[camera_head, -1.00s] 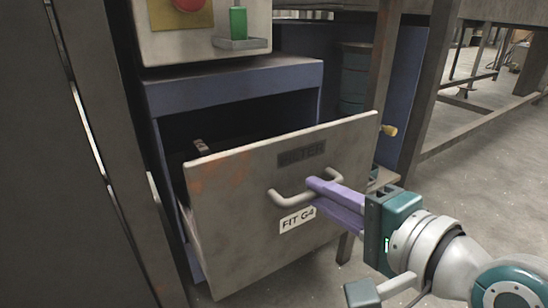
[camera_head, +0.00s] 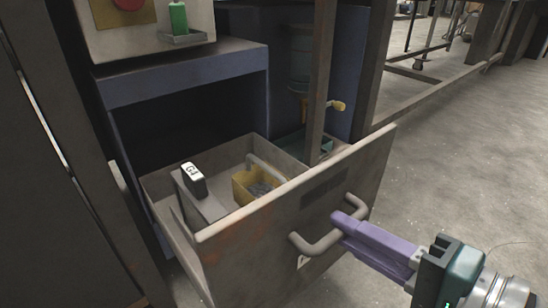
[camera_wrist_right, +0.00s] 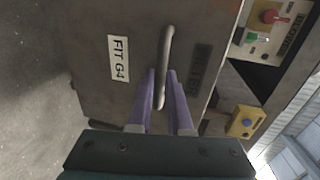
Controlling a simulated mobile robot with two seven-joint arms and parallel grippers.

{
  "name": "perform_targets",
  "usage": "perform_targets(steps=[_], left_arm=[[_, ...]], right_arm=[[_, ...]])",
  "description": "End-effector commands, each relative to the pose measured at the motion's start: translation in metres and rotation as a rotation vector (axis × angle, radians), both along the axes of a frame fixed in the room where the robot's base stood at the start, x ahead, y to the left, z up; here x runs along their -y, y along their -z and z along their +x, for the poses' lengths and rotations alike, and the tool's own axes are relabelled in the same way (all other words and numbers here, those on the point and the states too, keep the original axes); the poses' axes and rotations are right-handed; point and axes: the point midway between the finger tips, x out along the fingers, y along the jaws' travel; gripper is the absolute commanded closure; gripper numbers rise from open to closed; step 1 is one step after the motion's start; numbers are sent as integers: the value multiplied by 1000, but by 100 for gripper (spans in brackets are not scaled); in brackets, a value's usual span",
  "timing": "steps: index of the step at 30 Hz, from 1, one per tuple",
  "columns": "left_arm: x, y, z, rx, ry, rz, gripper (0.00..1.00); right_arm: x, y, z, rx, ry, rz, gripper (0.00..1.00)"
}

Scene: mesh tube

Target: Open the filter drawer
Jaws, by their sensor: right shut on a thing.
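The filter drawer (camera_head: 250,240) is pulled well out of the blue cabinet (camera_head: 185,75), and its inside shows. Its grey front carries a curved bar handle (camera_head: 325,243). My right gripper (camera_head: 345,222) has its purple fingers shut on the handle, near the handle's middle. In the right wrist view the handle (camera_wrist_right: 166,60) runs between the two fingertips (camera_wrist_right: 163,85), beside a "FIT G4" label (camera_wrist_right: 120,58). In the head view the label is mostly hidden by the handle. My left gripper is not in view.
A control panel (camera_head: 150,30) sits above. The floor at right is free.

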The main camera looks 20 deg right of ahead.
Motion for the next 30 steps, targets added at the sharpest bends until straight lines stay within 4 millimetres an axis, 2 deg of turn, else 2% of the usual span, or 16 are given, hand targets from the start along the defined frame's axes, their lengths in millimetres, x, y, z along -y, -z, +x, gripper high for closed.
perform_targets(steps=[17, 18, 24, 25, 30], left_arm=[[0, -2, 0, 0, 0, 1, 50], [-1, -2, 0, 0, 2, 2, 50], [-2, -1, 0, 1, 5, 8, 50], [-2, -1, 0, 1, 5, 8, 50], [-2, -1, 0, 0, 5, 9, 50]], right_arm=[[2, -1, -5, 2, 0, 1, 100], [2, -1, -5, 2, 0, 1, 80], [2, 0, -5, 1, 0, 0, 57], [2, 0, -5, 1, 0, 0, 54], [2, 0, -5, 1, 0, 0, 54]])
